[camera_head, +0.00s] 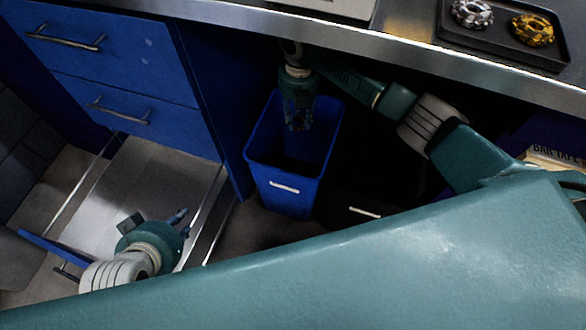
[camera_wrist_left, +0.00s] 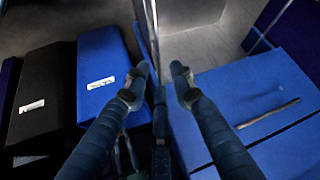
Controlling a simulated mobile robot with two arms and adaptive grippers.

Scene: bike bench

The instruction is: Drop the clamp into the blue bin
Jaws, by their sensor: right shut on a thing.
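The blue bin (camera_head: 285,190) stands on the floor under the bench, with its open top facing up. It also shows in the left wrist view (camera_wrist_left: 104,75). My right gripper (camera_head: 298,122) points down into the bin's mouth from above and is shut on the clamp. The clamp is too dark and too hidden by the gripper to make out clearly.
A black bin (camera_head: 350,208) stands right beside the blue one. A blue drawer cabinet (camera_head: 120,75) with metal handles is to the left. The steel bench edge (camera_head: 400,55) runs above, with a dark tray (camera_head: 470,38) of silver and gold parts on it.

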